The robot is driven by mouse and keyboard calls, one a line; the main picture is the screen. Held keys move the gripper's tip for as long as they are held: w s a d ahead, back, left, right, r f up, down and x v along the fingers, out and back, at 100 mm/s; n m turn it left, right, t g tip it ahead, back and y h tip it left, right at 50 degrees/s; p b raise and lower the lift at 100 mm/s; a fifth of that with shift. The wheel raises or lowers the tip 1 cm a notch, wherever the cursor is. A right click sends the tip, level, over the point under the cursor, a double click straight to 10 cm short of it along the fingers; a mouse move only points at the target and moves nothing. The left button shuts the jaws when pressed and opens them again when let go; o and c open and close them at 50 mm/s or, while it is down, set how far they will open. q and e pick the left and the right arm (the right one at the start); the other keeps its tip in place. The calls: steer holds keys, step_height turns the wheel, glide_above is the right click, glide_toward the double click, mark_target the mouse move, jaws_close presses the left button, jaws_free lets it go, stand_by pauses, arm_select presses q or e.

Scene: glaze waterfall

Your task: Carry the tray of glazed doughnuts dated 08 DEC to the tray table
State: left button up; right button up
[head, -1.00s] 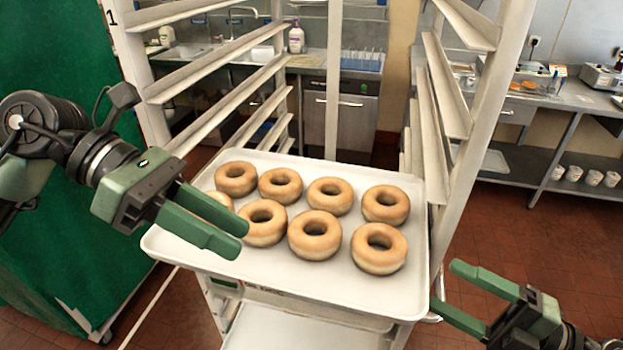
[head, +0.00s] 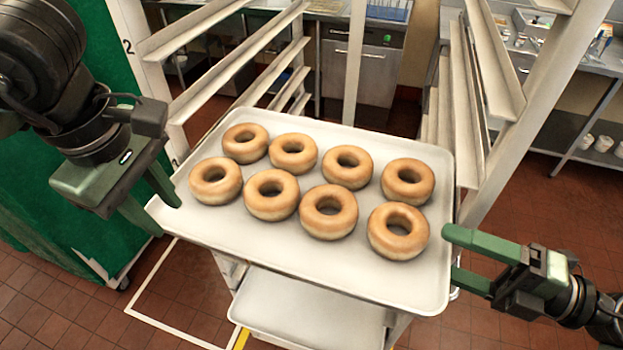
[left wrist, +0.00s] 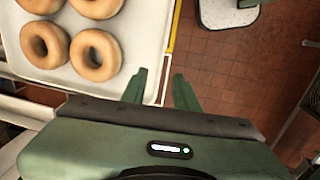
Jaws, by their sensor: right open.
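The white tray (head: 330,262) of several ring doughnuts sits in the rack, its front part sticking out toward me. No date can be read on it. In the head view my left gripper (head: 167,217) is at the tray's left front corner, one finger over the rim and the other outside it. The left wrist view shows its fingers (left wrist: 160,88) apart, with the tray's edge (left wrist: 160,65) between them. I cannot tell if they touch it. My right gripper (head: 454,258) is open, its fingertips close beside the tray's right edge. The tray table is not identifiable.
A lower empty white tray (head: 290,315) sits below. Rack rails (head: 225,65) run at both sides behind the doughnuts. A green cover (head: 60,215) stands on the left. A steel counter (head: 572,130) is at the back right. Tiled floor (head: 540,215) is open on the right.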

mark_target(179, 232)
arm_select(q)
steer(key=f, duration=0.6)
steer(key=shift+w+d, duration=0.15)
steer(key=shift+w, duration=0.25)
arm_select(e)
steer(key=x, duration=0.6)
arm_select(q)
jaws_close()
arm_select(e)
steer(key=c, duration=0.7)
jaws_close()
arm_select(q)
steer(key=shift+r, duration=0.1)
arm_select(e)
steer(key=shift+r, duration=0.1)
